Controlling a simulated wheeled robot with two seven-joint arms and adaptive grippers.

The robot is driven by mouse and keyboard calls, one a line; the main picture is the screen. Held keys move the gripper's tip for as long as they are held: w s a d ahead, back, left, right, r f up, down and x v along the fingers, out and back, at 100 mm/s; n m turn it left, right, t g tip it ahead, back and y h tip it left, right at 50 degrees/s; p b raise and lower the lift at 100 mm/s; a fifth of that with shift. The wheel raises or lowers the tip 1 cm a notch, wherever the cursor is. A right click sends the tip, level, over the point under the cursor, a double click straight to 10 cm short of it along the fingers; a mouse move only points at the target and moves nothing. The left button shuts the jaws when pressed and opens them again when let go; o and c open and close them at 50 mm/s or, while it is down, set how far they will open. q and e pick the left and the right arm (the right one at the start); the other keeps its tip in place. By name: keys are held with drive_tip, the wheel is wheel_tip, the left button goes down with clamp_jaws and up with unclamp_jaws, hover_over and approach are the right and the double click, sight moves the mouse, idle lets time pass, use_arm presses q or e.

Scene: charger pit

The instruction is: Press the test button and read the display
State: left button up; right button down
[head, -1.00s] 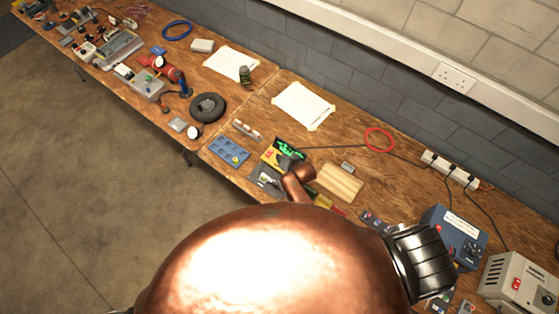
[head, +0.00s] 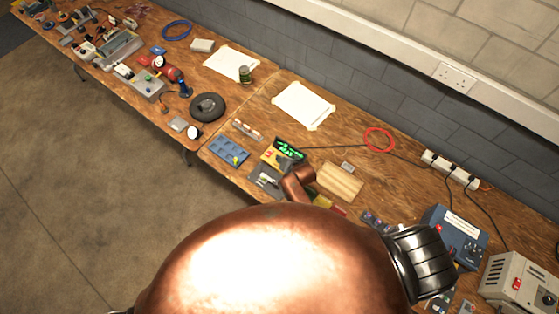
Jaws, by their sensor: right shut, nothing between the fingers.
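The yellow and black tester (head: 271,157) lies on the bench at the middle of the head view. Its dark display (head: 288,149) is lit with green characters, too small to read from here. A small red spot, which may be the test button (head: 269,153), shows on its yellow part. My right gripper (head: 277,174) is small and dark, in front of the tester's near edge. It is shut and empty; whether it touches the tester I cannot tell. My copper arm hides the bench nearest me. My left gripper is not in view.
A blue tray (head: 222,150) lies left of the tester and a wooden block (head: 340,181) right of it. A black cable runs behind to a red ring (head: 379,139). A blue unit (head: 455,235) and a beige unit (head: 518,281) stand at right. White paper (head: 303,106) lies behind.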

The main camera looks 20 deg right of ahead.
drive_tip(key=shift+f, duration=0.25)
drive_tip(key=shift+r, duration=0.1)
idle(0.4)
drive_tip(key=shift+r+p, duration=0.75)
drive_tip(key=shift+p, duration=0.15)
wheel_tip(320, 180, up, 5)
drive_tip(key=p, duration=0.5)
drive_tip(key=shift+r, duration=0.1)
idle(0.5)
